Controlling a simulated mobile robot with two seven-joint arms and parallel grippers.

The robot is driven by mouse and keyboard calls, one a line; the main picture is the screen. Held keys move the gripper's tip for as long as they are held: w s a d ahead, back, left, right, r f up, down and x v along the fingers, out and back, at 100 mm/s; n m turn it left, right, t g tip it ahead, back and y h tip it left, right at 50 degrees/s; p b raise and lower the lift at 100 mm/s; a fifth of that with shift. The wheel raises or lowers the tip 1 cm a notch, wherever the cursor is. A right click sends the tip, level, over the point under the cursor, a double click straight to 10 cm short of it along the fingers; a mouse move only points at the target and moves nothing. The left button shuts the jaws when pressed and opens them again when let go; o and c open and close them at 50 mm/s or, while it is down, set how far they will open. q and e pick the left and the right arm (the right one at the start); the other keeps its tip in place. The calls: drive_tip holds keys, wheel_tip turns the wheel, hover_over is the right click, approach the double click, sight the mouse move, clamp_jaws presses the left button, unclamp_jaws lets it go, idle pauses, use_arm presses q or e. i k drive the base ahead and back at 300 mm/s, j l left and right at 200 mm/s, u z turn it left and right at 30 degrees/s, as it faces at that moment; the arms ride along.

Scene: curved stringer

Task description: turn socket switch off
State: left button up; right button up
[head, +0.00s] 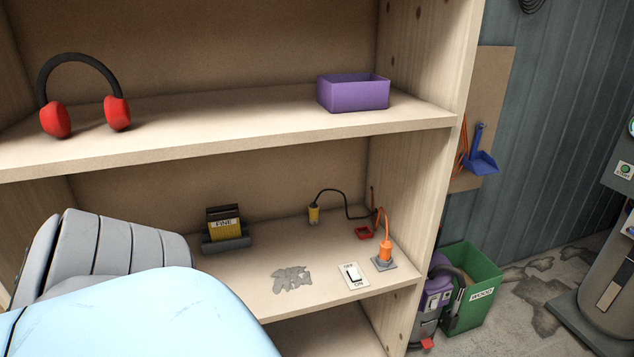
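The socket switch (354,276) is a pale plate with a small rocker, lying on the lower shelf near its front right. A label at its back edge looks like OFF and one at its front edge reads ON. The rocker is too small to tell which side is pressed. Just behind and right of it, an orange plug (386,250) stands upright in a grey socket (383,265). My grey and light blue arm fills the lower left. Neither gripper is in view.
The lower shelf (330,299) also holds a sanding block marked FINE (225,224), a yellow plug (313,214) with black cable and a grey patch (292,279). The upper shelf (230,125) overhangs it, with red earmuffs (117,113) and a purple box (354,94). A green bin (476,285) stands right.

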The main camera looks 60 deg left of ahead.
sight(353, 271)
drive_tip(key=u, duration=1.6)
